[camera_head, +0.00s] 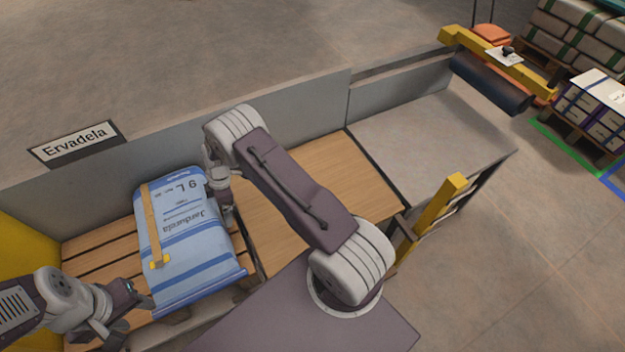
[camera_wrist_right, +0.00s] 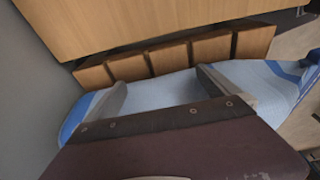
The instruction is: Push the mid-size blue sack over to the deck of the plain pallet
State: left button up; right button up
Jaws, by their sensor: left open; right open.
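The blue sack (camera_head: 188,245), with a light blue label and a tan strap, lies flat on a slatted wooden pallet (camera_head: 95,255) at the left. Its right side is close to the gap beside a smooth wooden board (camera_head: 290,185). My right gripper (camera_head: 222,190) is at the sack's upper right side, partly hidden by my arm. In the right wrist view its open fingers (camera_wrist_right: 162,82) are over or against the sack (camera_wrist_right: 160,95); contact is unclear. My left gripper (camera_head: 138,303) is open, near the sack's lower left corner.
A grey wall (camera_head: 300,120) with an "Ervadela" sign (camera_head: 77,143) runs behind the pallet. A grey deck (camera_head: 430,140) lies right of the board, with a yellow post (camera_head: 440,205) at its front. A dark roller (camera_head: 490,82) and loaded pallets stand farther right.

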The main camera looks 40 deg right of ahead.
aim_at(196, 217)
jog(key=w+a+b, duration=0.1)
jog(key=a, duration=0.2)
jog(key=a+b, duration=0.1)
jog(key=a, duration=0.3)
jog(key=w+a+b, duration=0.1)
jog(key=a+b, duration=0.1)
jog(key=a, duration=0.2)
jog(key=shift+w+f, duration=0.1)
jog(key=shift+w, duration=0.25)
jog(key=shift+w+a, duration=0.1)
jog(key=shift+a, duration=0.3)
jog(key=shift+d+r, duration=0.2)
jog(key=shift+d, duration=0.2)
jog(key=shift+s+d+p, duration=0.2)
jog(key=shift+d, duration=0.4)
jog(key=shift+s+d+p, duration=0.15)
jog(key=shift+s+d, duration=0.05)
jog(key=shift+d, duration=0.35)
notch_tip(196, 217, up, 14)
jog(key=p, duration=0.9)
jog(key=shift+r+p, duration=0.25)
jog(key=shift+p, duration=0.05)
jog(key=shift+f, duration=0.1)
